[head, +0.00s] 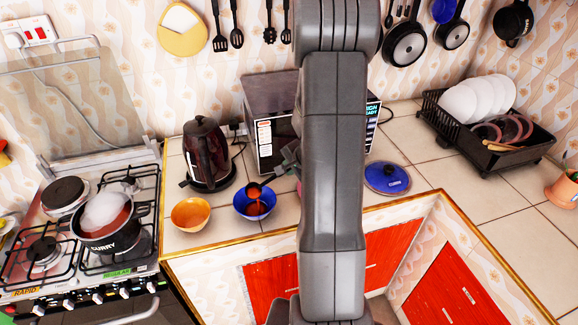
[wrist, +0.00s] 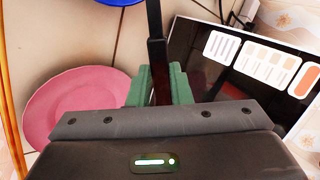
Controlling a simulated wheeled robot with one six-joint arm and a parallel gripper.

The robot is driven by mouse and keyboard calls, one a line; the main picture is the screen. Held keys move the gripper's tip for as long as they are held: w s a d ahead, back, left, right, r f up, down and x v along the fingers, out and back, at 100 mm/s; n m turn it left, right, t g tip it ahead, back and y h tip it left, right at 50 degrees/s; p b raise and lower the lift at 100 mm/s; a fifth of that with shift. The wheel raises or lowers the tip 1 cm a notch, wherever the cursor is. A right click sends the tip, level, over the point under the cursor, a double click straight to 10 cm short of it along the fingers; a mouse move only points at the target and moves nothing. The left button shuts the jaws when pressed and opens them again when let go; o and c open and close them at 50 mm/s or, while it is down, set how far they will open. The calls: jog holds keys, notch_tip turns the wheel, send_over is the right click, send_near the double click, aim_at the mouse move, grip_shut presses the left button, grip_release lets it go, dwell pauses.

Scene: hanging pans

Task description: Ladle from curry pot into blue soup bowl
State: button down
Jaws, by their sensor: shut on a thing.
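The curry pot (head: 112,243), dark and labelled CURRY, stands on the stove at the left with reddish-brown contents and a pale round shape over it. The blue soup bowl (head: 241,210) sits on the counter; reddish curry (head: 257,208) shows inside it. The ladle (head: 253,189) has its dark head over the bowl, apparently tilted, with reddish curry at it. My gripper (head: 289,158) is to the upper right of the bowl, partly behind my arm. In the wrist view its green fingers (wrist: 160,85) are shut on the ladle's dark handle (wrist: 156,28). A blue rim (wrist: 118,2) shows at the top.
An orange bowl (head: 190,214) stands just left of the blue bowl. A kettle (head: 205,155) and microwave (head: 270,105) stand behind. A pink plate (wrist: 70,105) lies beside my gripper. A blue lid (head: 387,178) and dish rack (head: 490,148) are to the right.

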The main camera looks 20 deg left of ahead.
jog(key=y+b, duration=0.1)
jog(key=b, duration=0.1)
jog(key=t+b, duration=0.1)
jog(key=b, duration=0.1)
jog(key=shift+f+y, duration=0.25)
jog(key=shift+y, duration=0.15)
jog(key=t+y+b, duration=0.1)
jog(key=b, duration=0.4)
jog(key=n+t+y+b, duration=0.1)
jog(key=y+b, duration=0.1)
jog(key=b, duration=0.4)
jog(key=shift+s+d+f+y, duration=0.1)
jog(key=shift+d+f+y, duration=0.1)
jog(key=shift+y, duration=0.1)
jog(key=y+b, duration=0.1)
jog(key=b, duration=0.6)
jog(key=t+y+b, duration=0.1)
jog(key=y+b, duration=0.1)
jog(key=b, duration=0.5)
jog(key=n+t+y+b, duration=0.1)
jog(key=y+b, duration=0.1)
jog(key=b, duration=0.5)
jog(key=shift+f, duration=0.3)
jog(key=shift+r+y+b, duration=0.15)
jog(key=shift+y+b, duration=0.15)
jog(key=shift+b, duration=0.3)
jog(key=shift+r, duration=0.1)
dwell(0.6)
